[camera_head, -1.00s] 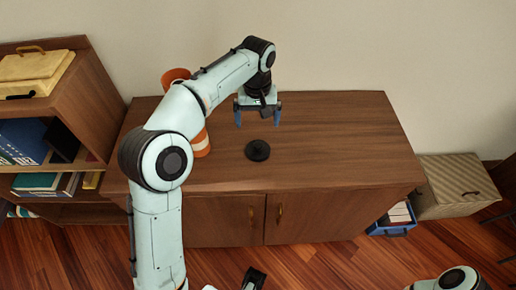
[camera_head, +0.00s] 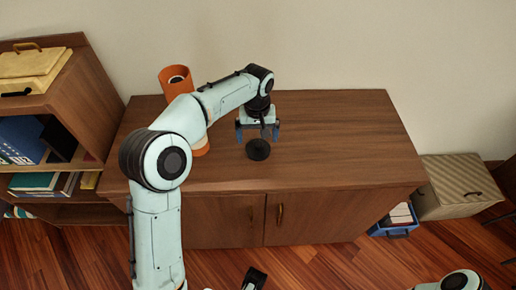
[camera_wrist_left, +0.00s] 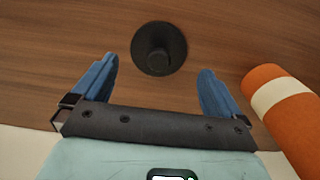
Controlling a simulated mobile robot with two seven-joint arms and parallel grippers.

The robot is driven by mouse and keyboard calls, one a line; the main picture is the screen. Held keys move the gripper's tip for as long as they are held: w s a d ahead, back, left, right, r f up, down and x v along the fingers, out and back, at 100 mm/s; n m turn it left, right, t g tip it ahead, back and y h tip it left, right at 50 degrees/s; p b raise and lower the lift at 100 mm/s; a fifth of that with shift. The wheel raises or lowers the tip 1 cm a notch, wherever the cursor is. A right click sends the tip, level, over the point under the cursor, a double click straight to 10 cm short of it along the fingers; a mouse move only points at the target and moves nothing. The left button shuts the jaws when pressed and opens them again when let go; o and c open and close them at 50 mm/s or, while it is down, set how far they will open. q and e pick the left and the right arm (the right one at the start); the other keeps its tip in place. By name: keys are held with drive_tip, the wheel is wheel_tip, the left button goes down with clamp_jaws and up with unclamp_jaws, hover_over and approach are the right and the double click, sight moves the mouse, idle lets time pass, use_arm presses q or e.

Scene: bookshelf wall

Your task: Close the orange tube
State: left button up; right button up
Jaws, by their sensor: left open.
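The orange tube (camera_head: 175,80) stands upright on the left of the cabinet top. Its open mouth faces up, with something dark inside, and my left arm hides its middle. It has a pale band, seen in the left wrist view (camera_wrist_left: 303,123) at the right. A round black lid with a knob (camera_head: 258,151) lies on the cabinet top, right of the tube. My left gripper (camera_head: 258,138) is open and empty, pointing down just above and behind the lid. In the left wrist view the lid (camera_wrist_left: 159,48) sits just beyond the blue fingertips, between their lines.
The wooden cabinet top (camera_head: 345,140) is bare to the right of the lid. A bookshelf (camera_head: 85,110) with books and a yellow case stands at the left. The wall is close behind. A striped box (camera_head: 455,185) and blue bin (camera_head: 397,229) stand on the floor at right.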

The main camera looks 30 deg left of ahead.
sight(258, 144)
use_arm(q)
wheel_tip(258, 144, down, 5)
drive_tip(key=shift+d+f+b, duration=0.1)
drive_tip(key=shift+f+b, duration=0.05)
drive_tip(key=shift+b, duration=0.3)
drive_tip(key=c, duration=0.8)
